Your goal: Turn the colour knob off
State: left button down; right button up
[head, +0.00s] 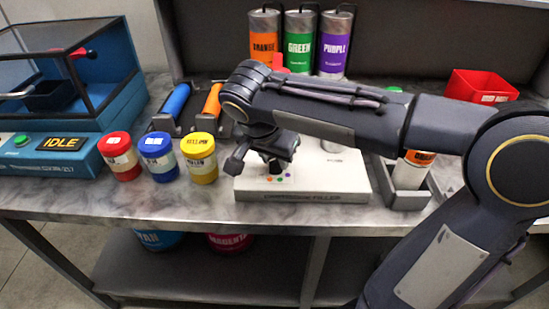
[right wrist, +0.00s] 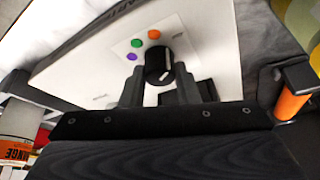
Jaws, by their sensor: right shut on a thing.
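The colour knob (right wrist: 158,62) is a black round dial with a white mark on the white top of the dispenser filler (right wrist: 95,60). Purple, green and orange dots sit beside the knob, opposite the gripper's palm. The white mark appears on the palm side, away from the dots. My right gripper (right wrist: 159,82) is shut on the knob, one finger on each side. In the head view the right gripper (head: 273,168) comes down onto the white filler (head: 305,196) and hides most of the knob. My left gripper is not in view.
Red, blue and yellow jars (head: 199,160) stand left of the filler. Behind them is a rack with blue and orange rollers (head: 212,100). Orange, green and purple canisters (head: 334,45) stand at the back. A blue machine (head: 60,150) reading IDLE is at left, a red bin (head: 480,85) at right.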

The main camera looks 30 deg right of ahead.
jog(key=shift+m, duration=0.3)
jog(key=o, duration=1)
jog(key=shift+c, duration=0.2)
jog(key=p+v, duration=0.1)
jog(key=v, duration=0.7)
jog(key=shift+w, duration=0.1)
